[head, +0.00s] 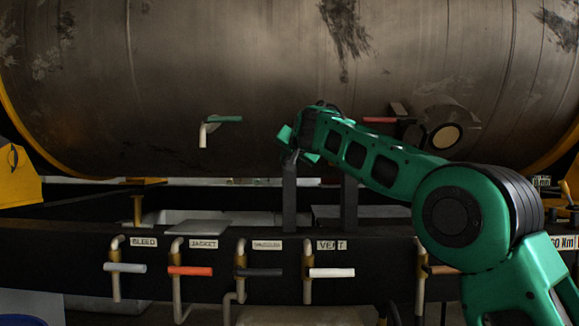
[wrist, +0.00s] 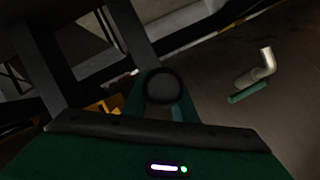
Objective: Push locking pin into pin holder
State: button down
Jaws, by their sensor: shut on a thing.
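My gripper (head: 290,158) is at the top of a dark upright post (head: 290,200), in front of the big tank. In the wrist view my gripper (wrist: 160,105) is shut on a dark, round-ended thing (wrist: 163,87) between its green fingers. It looks like the locking pin, but its shaft is hidden and the picture is dark. I cannot make out the pin holder clearly. The post top by my fingers is partly hidden by my gripper, and I cannot tell whether the pin touches it.
The tank (head: 230,80) fills the background. A green-handled tap (head: 222,120) is left of my gripper, and a red-handled valve (head: 380,120) is behind my arm. Below is a dark beam with labelled valves, including a red handle (head: 190,271) and a white handle (head: 331,272).

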jog(key=shift+r, duration=0.15)
jog(key=c, duration=1.4)
grip_release()
jog(key=shift+o, duration=0.2)
jog(key=shift+s, duration=0.1)
